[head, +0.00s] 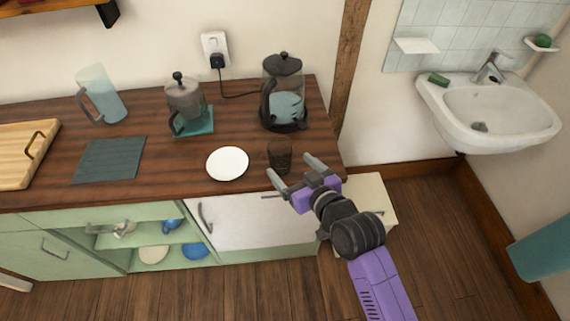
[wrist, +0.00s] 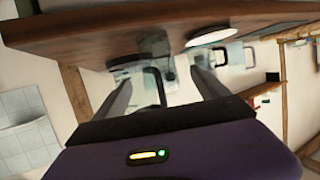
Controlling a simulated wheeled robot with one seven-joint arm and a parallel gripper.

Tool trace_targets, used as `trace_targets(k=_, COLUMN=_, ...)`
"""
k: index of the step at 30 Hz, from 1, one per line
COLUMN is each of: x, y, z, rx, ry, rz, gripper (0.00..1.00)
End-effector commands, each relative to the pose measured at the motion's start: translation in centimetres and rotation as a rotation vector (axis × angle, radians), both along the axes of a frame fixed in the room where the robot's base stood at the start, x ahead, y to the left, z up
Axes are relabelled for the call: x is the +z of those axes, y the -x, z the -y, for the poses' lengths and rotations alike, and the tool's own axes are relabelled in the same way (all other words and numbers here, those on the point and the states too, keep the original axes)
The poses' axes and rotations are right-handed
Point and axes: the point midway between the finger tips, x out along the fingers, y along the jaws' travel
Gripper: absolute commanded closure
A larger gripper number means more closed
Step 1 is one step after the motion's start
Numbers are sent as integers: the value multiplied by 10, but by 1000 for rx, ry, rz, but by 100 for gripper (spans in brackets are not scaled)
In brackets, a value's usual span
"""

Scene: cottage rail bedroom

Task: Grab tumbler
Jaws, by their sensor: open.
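The tumbler (head: 280,154) is a small, dark, see-through glass standing upright near the front right edge of the wooden counter (head: 235,132). In the wrist view a see-through glass shape, likely the tumbler (wrist: 156,46), appears ahead between the finger lines. My gripper (head: 291,166) is open and empty at the counter's front edge, right beside the tumbler in the head view. Its fingers point toward the tumbler, and the left fingertip overlaps its lower edge in the picture. I cannot tell whether they touch. Both fingers also show in the wrist view (wrist: 160,76).
A white plate (head: 228,163) lies just left of the tumbler. The glass kettle (head: 283,98) stands behind it. A lidded pot (head: 186,103), a clear jug (head: 106,94), a dark mat (head: 110,160) and a cutting board (head: 22,150) are further left. The sink (head: 500,112) is to the right.

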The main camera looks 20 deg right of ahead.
Motion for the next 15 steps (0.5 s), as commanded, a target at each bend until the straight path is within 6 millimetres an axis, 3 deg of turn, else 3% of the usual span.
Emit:
trace_targets(k=5, x=-7, y=-3, z=-2, rx=13, ry=13, rz=-23, gripper=16)
trace_targets(k=15, x=-15, y=-36, z=-3, rx=12, ry=14, rz=-21, gripper=16)
